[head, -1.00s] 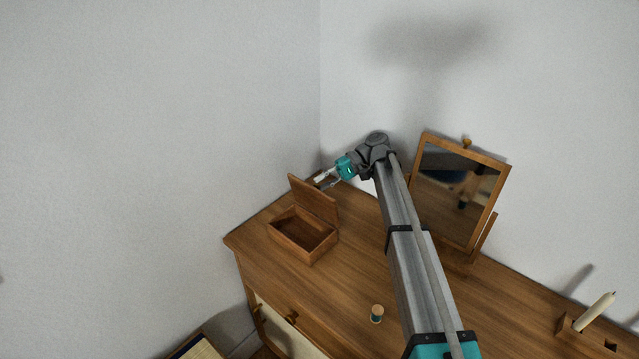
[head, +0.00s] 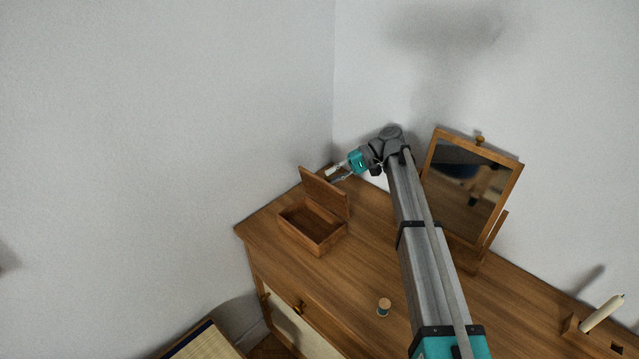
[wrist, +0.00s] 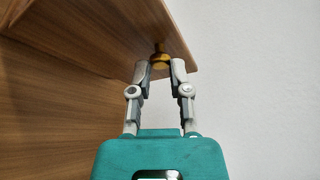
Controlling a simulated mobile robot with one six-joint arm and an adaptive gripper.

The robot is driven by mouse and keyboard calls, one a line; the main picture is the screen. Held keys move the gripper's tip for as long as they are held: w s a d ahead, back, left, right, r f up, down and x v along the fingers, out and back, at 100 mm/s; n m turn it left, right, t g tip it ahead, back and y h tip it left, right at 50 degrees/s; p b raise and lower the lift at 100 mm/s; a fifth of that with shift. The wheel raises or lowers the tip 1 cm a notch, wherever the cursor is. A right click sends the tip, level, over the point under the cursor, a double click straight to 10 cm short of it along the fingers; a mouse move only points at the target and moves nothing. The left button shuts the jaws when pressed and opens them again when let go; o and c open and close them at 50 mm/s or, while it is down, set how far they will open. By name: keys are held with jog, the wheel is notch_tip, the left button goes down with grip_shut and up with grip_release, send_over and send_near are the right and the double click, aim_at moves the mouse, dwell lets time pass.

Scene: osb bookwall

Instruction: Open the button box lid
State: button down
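The wooden button box (head: 312,232) stands at the left end of the dresser top. Its lid (head: 325,192) is raised steeply, and the box's inside shows in the head view. In the wrist view the lid (wrist: 110,30) slants across the top left, with a small brass knob (wrist: 160,60) near its edge. My gripper (wrist: 160,72) has one fingertip on each side of the knob, apparently touching it. In the head view my gripper (head: 334,174) is just behind the lid's upper edge, and the knob is hidden.
A tilting mirror (head: 466,190) stands on the dresser (head: 350,270) to the right, behind my arm. A small spool (head: 384,307) lies near the front edge. A candle (head: 602,313) is at the far right. Walls stand close behind and left of the box.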

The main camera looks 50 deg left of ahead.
jog(key=w+d+r+m+t+p, duration=0.1)
jog(key=w+d+r+t+p, duration=0.25)
jog(key=d, duration=0.75)
jog(key=w+d+m+t+p, duration=0.25)
jog(key=d+t+p, duration=0.35)
jog(key=d, duration=0.4)
jog(key=w+d+r+m+t+p, duration=0.15)
jog(key=w+d+t+p, duration=0.35)
jog(key=d, duration=0.6)
jog(key=s+d+r+m+h+p, duration=0.1)
jog(key=s+d+r+m+p, duration=0.1)
jog(key=d, duration=1)
jog(key=s+d+r+m+g+h+p, duration=0.1)
jog(key=s+d+r+m+h+p, duration=0.1)
jog(key=d, duration=1.1)
jog(key=s+d+r+m+h+p, duration=0.1)
jog(key=s+d+r+h+p, duration=0.1)
jog(key=d, duration=1.1)
jog(key=shift+s+r+m+g+p, duration=0.2)
jog(key=shift+s+m+g+p, duration=0.25)
jog(key=shift+p, duration=0.8)
